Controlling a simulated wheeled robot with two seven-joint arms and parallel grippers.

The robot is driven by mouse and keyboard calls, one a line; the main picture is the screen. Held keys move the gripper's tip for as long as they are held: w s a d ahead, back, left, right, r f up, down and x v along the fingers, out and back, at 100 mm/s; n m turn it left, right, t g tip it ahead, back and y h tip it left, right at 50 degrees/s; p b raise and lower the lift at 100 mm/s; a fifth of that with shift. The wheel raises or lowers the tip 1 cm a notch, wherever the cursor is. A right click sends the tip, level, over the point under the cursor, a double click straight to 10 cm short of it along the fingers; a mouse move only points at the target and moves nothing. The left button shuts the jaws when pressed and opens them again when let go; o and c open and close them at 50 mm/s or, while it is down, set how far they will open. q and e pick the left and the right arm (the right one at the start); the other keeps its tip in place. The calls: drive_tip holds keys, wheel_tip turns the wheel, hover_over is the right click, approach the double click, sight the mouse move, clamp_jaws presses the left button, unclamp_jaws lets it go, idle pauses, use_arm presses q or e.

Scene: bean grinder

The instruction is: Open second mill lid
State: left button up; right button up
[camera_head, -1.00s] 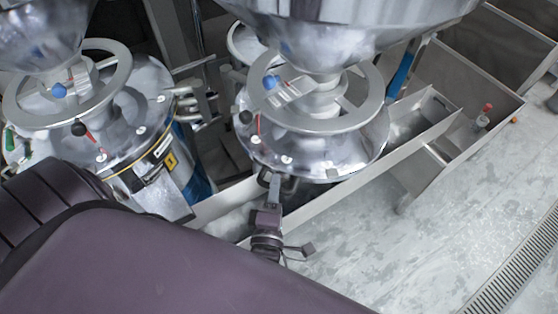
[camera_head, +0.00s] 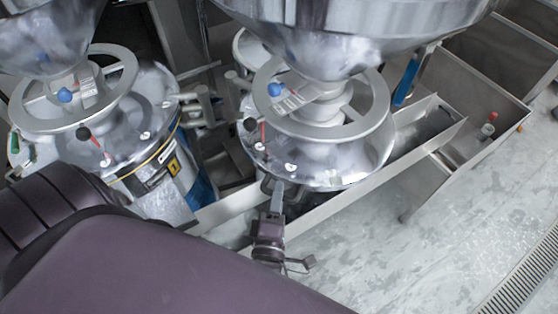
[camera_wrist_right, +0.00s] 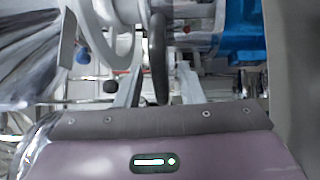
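Two shiny mills stand side by side in the head view. The second mill (camera_head: 362,163), on the right, has a round metal lid under its ring wheel (camera_head: 372,122), and the lid looks closed. My right gripper (camera_head: 276,194) is at the front edge of this mill, by a small dark handle (camera_head: 266,186). In the right wrist view the dark handle (camera_wrist_right: 160,60) stands upright between the fingers of my right gripper (camera_wrist_right: 160,88). The fingers look apart, with a gap beside the handle. My left gripper is not in view.
The first mill (camera_head: 150,125) stands at the left. Big metal hoppers (camera_head: 350,35) hang over both mills. A metal trough (camera_head: 330,208) runs behind my right gripper. A large purple arm link of mine covers the lower left. The floor (camera_head: 420,260) at the lower right is clear.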

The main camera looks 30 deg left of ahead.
drive_tip(key=b+v, duration=0.1)
drive_tip(key=v, duration=0.6)
drive_tip(key=shift+b, duration=0.35)
